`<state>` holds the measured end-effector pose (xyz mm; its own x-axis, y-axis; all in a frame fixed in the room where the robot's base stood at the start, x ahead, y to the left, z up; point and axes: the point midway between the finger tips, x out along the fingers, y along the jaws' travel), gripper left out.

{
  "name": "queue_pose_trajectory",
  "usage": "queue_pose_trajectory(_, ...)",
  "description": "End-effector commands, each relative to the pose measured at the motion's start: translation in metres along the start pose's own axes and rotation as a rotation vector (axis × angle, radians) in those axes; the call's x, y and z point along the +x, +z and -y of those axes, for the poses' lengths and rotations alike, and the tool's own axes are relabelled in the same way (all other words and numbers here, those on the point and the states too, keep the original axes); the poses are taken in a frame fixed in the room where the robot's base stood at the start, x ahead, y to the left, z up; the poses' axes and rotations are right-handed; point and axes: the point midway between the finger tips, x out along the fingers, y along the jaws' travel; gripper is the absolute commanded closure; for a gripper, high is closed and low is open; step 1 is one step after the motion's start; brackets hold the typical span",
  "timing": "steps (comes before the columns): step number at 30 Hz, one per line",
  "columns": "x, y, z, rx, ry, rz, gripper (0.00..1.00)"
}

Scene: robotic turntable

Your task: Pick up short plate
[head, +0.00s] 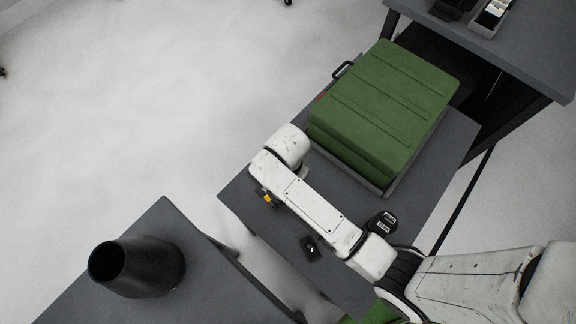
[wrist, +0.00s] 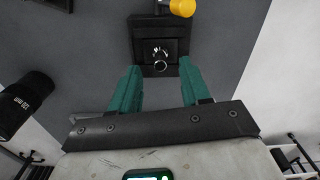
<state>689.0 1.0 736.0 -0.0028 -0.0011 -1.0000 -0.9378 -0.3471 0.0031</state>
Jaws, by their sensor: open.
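In the wrist view a small dark, square plate-like piece (wrist: 158,68) with a shiny ring and bright spots on it shows ahead of my gripper (wrist: 162,72). It lies in line with the gap between the two teal fingers, which are open and empty. In the head view a small dark piece (head: 310,248) with a bright spot lies on the grey table beside my white arm; it looks like the same one. My fingers are hidden there by the arm. I cannot tell how far the fingertips are from the piece.
A black cylinder with white labels (head: 383,222) stands right of the arm. A large green case (head: 385,95) fills the table's far part. A yellow knob (wrist: 182,7) shows beyond the dark piece. A black vase-like cylinder (head: 140,267) stands on another table at lower left.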

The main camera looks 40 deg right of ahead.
Motion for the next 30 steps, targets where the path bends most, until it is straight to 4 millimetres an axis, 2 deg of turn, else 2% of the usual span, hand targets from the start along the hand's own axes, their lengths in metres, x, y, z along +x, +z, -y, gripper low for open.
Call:
queue_pose_trajectory(7, 0.034, -0.001, 0.001, 0.0, 0.001, 0.0, 0.53)
queue_pose_trajectory(17, 0.039, -0.001, 0.001, 0.0, 0.0, 0.0, 0.54)
queue_pose_trajectory(30, 0.039, -0.001, 0.0, 0.0, 0.0, 0.0, 0.96)
